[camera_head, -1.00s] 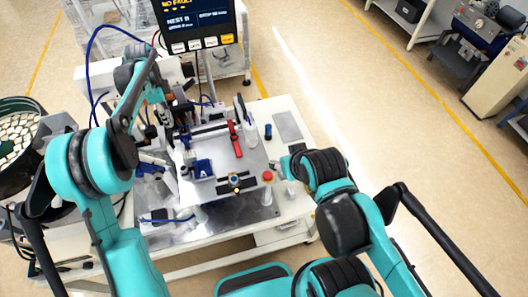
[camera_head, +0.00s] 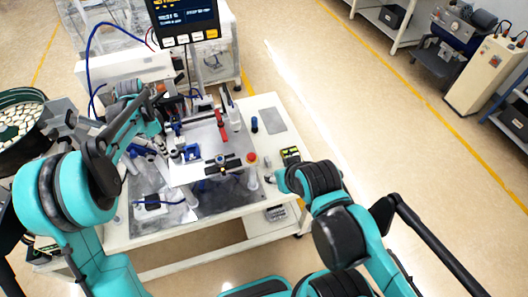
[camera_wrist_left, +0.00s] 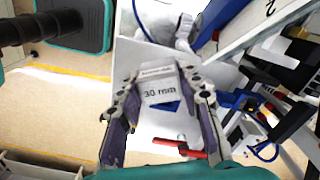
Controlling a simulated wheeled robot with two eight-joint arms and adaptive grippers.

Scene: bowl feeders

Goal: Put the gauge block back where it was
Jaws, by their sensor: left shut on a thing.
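The gauge block (camera_wrist_left: 158,90), a pale block marked "30 mm", is between the two fingers of my left gripper (camera_wrist_left: 160,100) in the left wrist view. The gripper is shut on it. A blue piece shows just behind the block over a white plate; the gap between them is unclear. In the head view my left gripper (camera_head: 148,152) is at the left side of the fixture plate (camera_head: 205,170), near a blue holder (camera_head: 190,153); the block is not clear there. My right gripper (camera_head: 270,178) is small and partly hidden at the bench's right side; its jaws cannot be made out.
A red-handled clamp (camera_head: 221,128) and a black rail stand on the fixture. A red button (camera_head: 252,158) is at its right edge. A bowl feeder (camera_head: 20,125) stands far left, a monitor (camera_head: 185,18) behind. The grey pad (camera_head: 273,121) at the back right is clear.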

